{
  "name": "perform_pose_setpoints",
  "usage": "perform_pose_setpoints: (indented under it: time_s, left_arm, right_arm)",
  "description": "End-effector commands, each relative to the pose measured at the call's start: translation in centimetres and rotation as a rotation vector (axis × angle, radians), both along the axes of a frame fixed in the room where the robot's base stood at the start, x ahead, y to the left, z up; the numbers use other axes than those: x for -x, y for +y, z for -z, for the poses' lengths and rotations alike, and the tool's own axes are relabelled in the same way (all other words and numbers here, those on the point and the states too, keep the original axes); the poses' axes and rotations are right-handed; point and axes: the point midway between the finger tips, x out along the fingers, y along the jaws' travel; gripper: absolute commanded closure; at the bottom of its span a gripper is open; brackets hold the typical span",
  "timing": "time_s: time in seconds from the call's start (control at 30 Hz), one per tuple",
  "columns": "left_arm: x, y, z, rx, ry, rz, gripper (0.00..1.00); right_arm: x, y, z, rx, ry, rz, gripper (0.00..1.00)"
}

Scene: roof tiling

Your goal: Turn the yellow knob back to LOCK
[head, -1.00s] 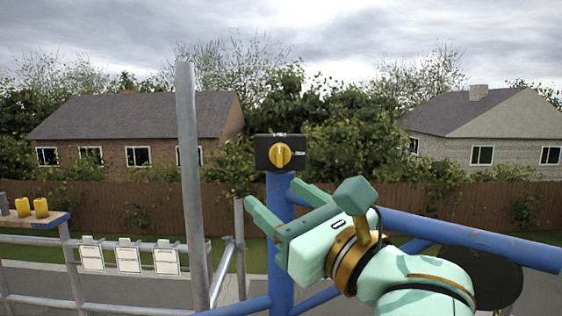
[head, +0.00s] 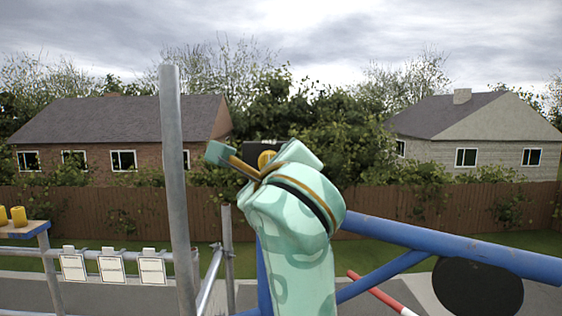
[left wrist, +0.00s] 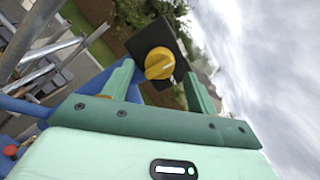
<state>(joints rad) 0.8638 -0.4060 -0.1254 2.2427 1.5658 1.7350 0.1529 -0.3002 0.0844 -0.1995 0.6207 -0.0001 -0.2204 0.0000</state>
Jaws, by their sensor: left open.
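The yellow knob (left wrist: 159,64) sits on the face of a black box (left wrist: 150,38) on top of a blue post. In the left wrist view my left gripper (left wrist: 159,72) is open, with one finger on each side of the knob in the picture. I cannot tell whether the fingers touch it. In the head view my left gripper (head: 264,160) covers most of the box (head: 258,147), and only part of the knob (head: 267,157) shows. The LOCK marking cannot be read in either view. My right gripper is not in view.
A grey upright pole (head: 174,190) stands left of the arm. A blue sloping rail (head: 440,243) runs off to the right. White cards (head: 112,268) hang on a rail at lower left, below a shelf end (head: 25,229) with yellow items (head: 18,216).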

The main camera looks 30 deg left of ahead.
Motion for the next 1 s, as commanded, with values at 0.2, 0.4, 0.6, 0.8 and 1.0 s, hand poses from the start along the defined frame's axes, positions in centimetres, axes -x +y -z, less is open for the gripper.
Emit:
perform_pose_setpoints:
  time_s: [0.2, 0.4, 0.6, 0.8, 1.0]
  left_arm:
    - [-1.6, 1.3, -0.1, -0.003, 0.001, -0.002, 0.42]
    - [-1.8, 1.4, 0.0, -0.002, 0.001, -0.001, 0.42]
    - [-1.8, 1.4, 0.0, -0.002, 0.001, -0.001, 0.72]
    - [-1.7, 1.3, 0.0, -0.003, 0.001, -0.001, 0.86]
    - [-1.7, 1.3, 0.0, -0.030, 0.018, -0.001, 0.86]
  right_arm:
    - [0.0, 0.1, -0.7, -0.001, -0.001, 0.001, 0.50]
    - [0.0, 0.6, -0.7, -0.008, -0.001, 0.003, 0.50]
    - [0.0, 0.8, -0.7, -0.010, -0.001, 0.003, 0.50]
    - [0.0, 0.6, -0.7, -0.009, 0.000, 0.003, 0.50]
    - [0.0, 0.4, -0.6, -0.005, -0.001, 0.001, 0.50]
